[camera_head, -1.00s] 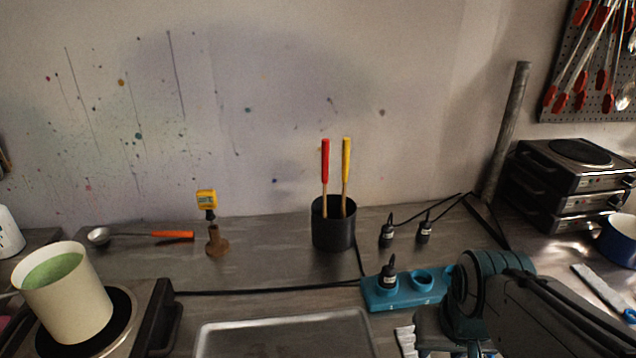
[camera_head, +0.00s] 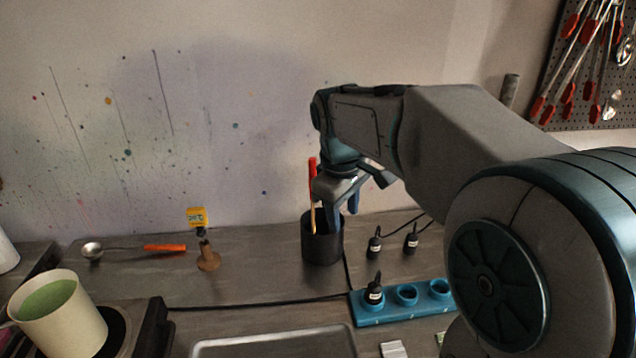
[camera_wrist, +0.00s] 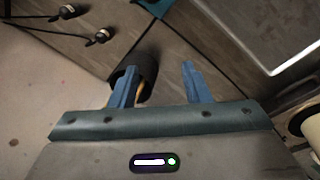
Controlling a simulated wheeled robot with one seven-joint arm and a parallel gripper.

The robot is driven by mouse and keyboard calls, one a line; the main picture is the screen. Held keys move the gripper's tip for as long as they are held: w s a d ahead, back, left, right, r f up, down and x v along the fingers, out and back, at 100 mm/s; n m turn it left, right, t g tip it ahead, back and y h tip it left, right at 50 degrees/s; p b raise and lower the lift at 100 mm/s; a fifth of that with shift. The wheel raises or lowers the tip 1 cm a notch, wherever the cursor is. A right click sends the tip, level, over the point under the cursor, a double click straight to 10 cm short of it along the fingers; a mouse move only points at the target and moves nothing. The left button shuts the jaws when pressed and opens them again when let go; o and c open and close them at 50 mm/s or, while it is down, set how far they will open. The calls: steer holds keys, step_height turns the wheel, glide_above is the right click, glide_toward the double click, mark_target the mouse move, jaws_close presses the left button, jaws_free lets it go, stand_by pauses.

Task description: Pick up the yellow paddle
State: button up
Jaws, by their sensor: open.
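The dark cup (camera_head: 322,240) stands on the counter. A red-handled paddle (camera_head: 312,175) with a wooden shaft leans in it. The yellow paddle is hidden behind my gripper (camera_head: 340,200) in the head view. My gripper is open, pointing down above the cup's right side, just right of the red handle. In the wrist view my gripper (camera_wrist: 159,68) shows both blue fingers apart, with the cup (camera_wrist: 146,66) behind and beside the left finger. A small yellowish piece shows beside that finger; I cannot tell which paddle it belongs to.
A teal socket block (camera_head: 405,299) with a black plug lies right of the cup's front, with two loose plugs behind it. A metal tray (camera_head: 275,345) is in front.

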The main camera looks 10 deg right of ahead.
steer(key=w+r+n+p, duration=0.2)
steer(key=w+r+n, duration=0.1)
steer(key=w, duration=0.3)
steer(key=w+d+r+n+g+p, duration=0.1)
steer(key=w+r+n+p, duration=0.2)
steer(key=w, duration=0.3)
steer(key=w+d+r+n+y+p, duration=0.1)
steer(key=w+r+n+p, duration=0.2)
steer(key=w, duration=0.4)
steer(key=shift+w+d+r+n+g, duration=0.1)
steer(key=shift+d+r+n+g, duration=0.2)
steer(key=shift+r, duration=0.3)
steer(key=shift+f, duration=0.2)
step_height(320, 180, down, 8)
steer(key=shift+w+f+p, duration=0.1)
steer(key=shift+p, duration=0.25)
steer(key=shift+w+a+f+p, duration=0.15)
steer(key=shift+f+p, duration=0.35)
steer(key=shift+f, duration=0.8)
steer(key=shift+a+f+p, duration=0.1)
steer(key=shift+f+p, duration=0.4)
steer(key=shift+f, duration=0.8)
jaws_close()
